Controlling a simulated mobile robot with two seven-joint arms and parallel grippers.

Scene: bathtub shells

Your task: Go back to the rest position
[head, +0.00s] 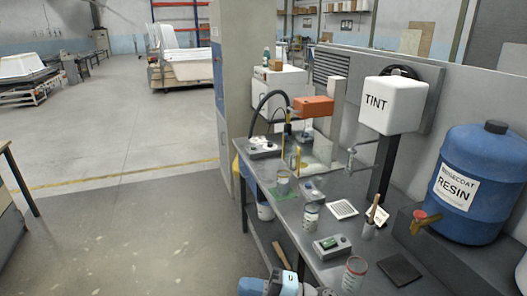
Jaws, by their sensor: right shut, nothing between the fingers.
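The part of my right arm with its gripper (288,284) shows at the bottom edge of the head view, in blue, white and dark grey. It is low, by the near left edge of the workbench, and is partly cut off by the frame. It is shut and holds nothing. My left gripper is not in view.
The grey workbench (318,262) runs along the right, bearing a blue resin drum (474,190), a white tint box (394,106), a scale (332,247), jars and an orange-headed mixer (313,106). Open floor (130,235) lies left. A table (8,150) stands at the left edge.

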